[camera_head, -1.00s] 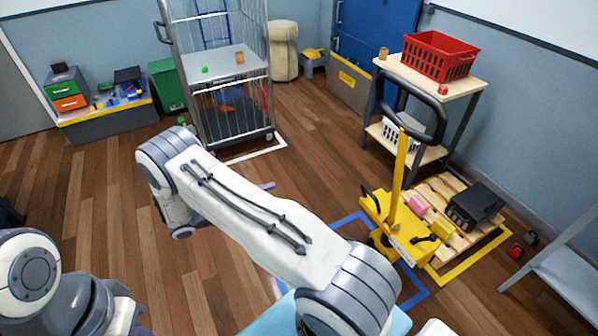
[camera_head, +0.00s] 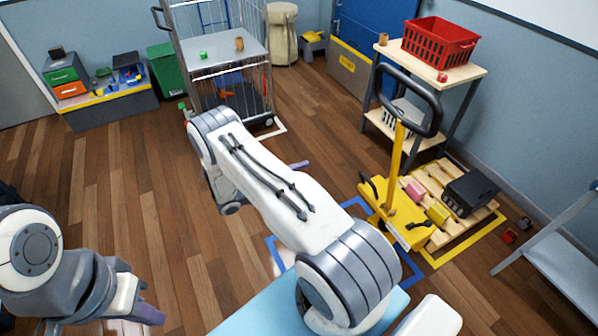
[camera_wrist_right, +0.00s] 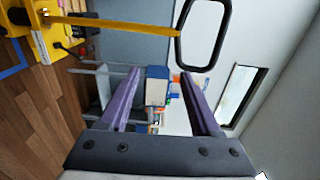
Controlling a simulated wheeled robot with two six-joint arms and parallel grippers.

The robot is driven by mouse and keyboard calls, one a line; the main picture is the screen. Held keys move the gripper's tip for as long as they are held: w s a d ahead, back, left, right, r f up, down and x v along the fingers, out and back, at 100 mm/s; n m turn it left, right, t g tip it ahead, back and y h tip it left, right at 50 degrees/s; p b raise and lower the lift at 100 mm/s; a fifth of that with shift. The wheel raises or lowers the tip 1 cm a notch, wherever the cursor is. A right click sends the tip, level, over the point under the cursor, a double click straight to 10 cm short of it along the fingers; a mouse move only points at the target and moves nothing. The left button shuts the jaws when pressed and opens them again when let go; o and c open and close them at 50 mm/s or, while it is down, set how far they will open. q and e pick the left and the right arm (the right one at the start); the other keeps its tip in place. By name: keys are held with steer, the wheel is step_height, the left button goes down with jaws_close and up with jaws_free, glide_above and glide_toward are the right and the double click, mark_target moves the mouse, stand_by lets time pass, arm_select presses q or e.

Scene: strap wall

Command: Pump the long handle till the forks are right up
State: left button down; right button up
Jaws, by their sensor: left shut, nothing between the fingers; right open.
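The yellow pallet truck (camera_head: 402,207) stands on the floor at the right, beside the wooden pallet. Its long handle (camera_head: 398,150) rises steeply from the body and ends in a black loop (camera_head: 378,84). The forks are hidden, so their height cannot be told. In the right wrist view the yellow shaft (camera_wrist_right: 120,26) and black loop (camera_wrist_right: 184,50) lie beyond the fingers, towards the top. My right gripper (camera_wrist_right: 160,72) is open and empty, apart from the handle. My left gripper (camera_head: 148,313) is shut and empty at the lower left, far from the handle.
The pallet (camera_head: 458,222) carries a black box (camera_head: 470,192) and small pink and yellow items. A shelf with a red crate (camera_head: 438,45) stands close behind the handle. A wire cage trolley (camera_head: 232,95) stands at the back. The floor at left is clear.

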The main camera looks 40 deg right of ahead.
jaws_close()
stand_by(0.3)
steer(key=c, duration=0.9)
jaws_free()
steer(key=shift+c, duration=0.2)
steer(key=o, duration=0.9)
steer(key=shift+o, duration=0.2)
steer(key=shift+a, duration=0.1)
